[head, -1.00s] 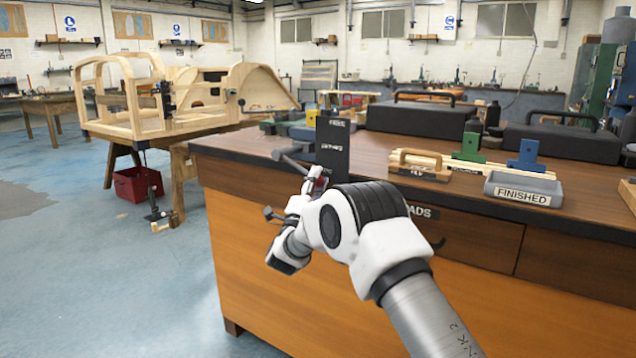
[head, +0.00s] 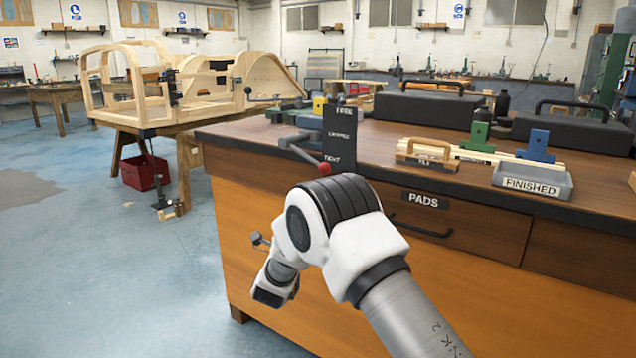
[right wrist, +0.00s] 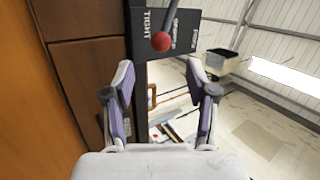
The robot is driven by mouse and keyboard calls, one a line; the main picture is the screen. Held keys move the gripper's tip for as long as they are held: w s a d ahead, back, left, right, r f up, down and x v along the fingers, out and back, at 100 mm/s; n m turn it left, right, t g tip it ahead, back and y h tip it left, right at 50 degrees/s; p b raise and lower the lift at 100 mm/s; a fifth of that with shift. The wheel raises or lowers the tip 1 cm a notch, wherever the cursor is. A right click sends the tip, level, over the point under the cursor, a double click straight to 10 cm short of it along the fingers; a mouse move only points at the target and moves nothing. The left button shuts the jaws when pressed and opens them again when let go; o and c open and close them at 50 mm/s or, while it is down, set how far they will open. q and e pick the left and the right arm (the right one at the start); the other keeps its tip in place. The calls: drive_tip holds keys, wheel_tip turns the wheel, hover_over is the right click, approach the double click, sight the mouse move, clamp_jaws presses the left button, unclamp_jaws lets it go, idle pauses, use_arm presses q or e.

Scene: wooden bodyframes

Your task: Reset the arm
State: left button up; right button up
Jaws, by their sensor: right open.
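My right arm comes in from the lower right in the head view. Its gripper is mostly hidden there behind my own wrist, in front of the bench's front face. In the right wrist view my right gripper (right wrist: 164,90) is open, with nothing between its two purple-padded fingers. A lever with a red ball knob (head: 324,169) sticks out at the bench's near left corner. The knob also shows in the right wrist view (right wrist: 161,41), beyond the fingertips and apart from them. Behind it stands a black sign (head: 340,135) with white words, "TIGHT" lowest. My left gripper is out of view.
The wooden bench (head: 450,255) with its "PADS" drawer (head: 425,201) is close beside my arm. A grey "FINISHED" tray (head: 533,184) sits on top. A wooden bodyframe (head: 140,95) stands at the back left.

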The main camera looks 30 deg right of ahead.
drive_tip(key=shift+v, duration=0.95)
